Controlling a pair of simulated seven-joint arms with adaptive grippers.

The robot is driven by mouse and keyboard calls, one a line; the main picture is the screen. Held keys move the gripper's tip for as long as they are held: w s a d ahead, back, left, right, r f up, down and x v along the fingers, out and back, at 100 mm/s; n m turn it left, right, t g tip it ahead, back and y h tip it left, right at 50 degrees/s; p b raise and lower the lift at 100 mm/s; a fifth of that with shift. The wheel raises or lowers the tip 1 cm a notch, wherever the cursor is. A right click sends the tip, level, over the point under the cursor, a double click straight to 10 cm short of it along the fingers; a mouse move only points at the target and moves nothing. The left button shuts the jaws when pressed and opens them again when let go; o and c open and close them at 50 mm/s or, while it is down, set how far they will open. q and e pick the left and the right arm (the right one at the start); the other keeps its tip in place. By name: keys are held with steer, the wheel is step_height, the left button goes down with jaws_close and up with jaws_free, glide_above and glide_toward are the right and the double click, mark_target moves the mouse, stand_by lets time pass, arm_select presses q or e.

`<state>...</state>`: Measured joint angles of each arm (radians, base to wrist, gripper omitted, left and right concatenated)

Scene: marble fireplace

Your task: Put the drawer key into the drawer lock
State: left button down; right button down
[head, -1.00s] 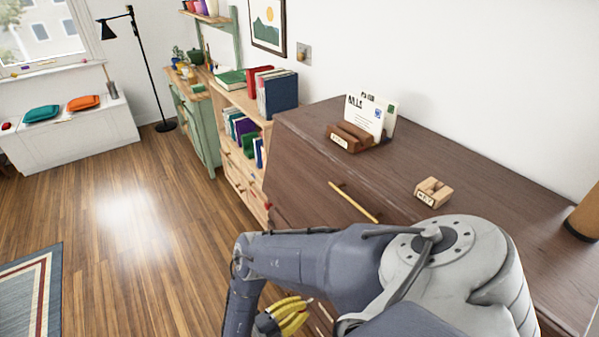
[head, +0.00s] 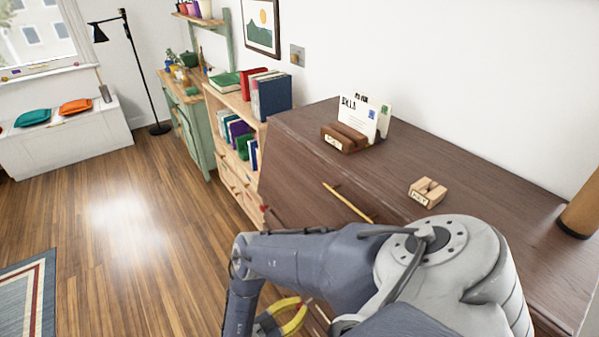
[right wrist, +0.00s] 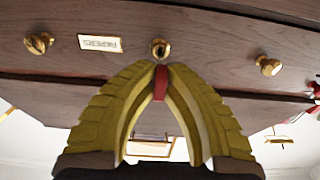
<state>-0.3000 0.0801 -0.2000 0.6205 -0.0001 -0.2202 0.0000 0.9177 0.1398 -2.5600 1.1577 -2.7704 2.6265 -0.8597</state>
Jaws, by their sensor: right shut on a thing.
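My right gripper (head: 298,314) is low in front of the dark wooden cabinet, partly hidden behind my arm in the head view. In the right wrist view, its yellow fingertips (right wrist: 160,70) are shut on the red drawer key (right wrist: 160,86). The brass drawer lock (right wrist: 160,48) is on the drawer front just beyond the fingertips, in line with them. The key's shaft is hidden, so I cannot tell whether it touches the lock. My left gripper is not in view.
The drawer front has brass knobs (right wrist: 38,43) (right wrist: 269,65) and an upside-down label (right wrist: 100,43). A bookcase (head: 235,170) stands left.

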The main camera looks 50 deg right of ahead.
mark_target(309, 301)
steer(key=shift+x, duration=1.75)
steer(key=shift+x, duration=1.05)
stand_by(2.1)
stand_by(0.4)
